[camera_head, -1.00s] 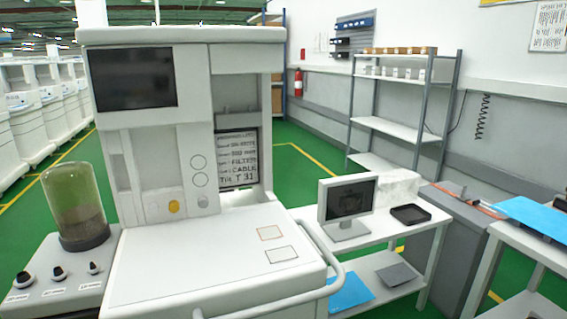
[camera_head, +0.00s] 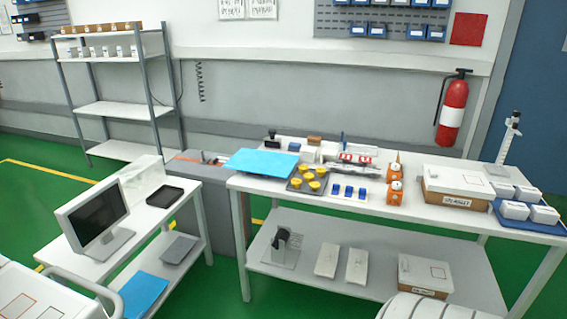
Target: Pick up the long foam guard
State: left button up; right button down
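I cannot tell for sure which thing is the long foam guard. Two pale oblong pieces, a left one (camera_head: 327,261) and a right one (camera_head: 356,266), lie side by side on the lower shelf of the right workbench. A whitish block (camera_head: 137,182) stands behind the monitor on the left table. A white ribbed, rounded thing (camera_head: 437,307) is cut off by the bottom edge at right. Neither of my grippers shows in the head view.
The workbench (camera_head: 390,208) holds a blue sheet (camera_head: 263,163), yellow knobs, orange devices and boxes (camera_head: 457,186). A monitor (camera_head: 95,217) and black tray (camera_head: 165,196) are on the left table. A fire extinguisher (camera_head: 452,108) hangs on the wall. Green floor (camera_head: 215,292) is clear between the tables.

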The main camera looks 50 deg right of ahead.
aim_at(327, 260)
jog(key=z, duration=2.05)
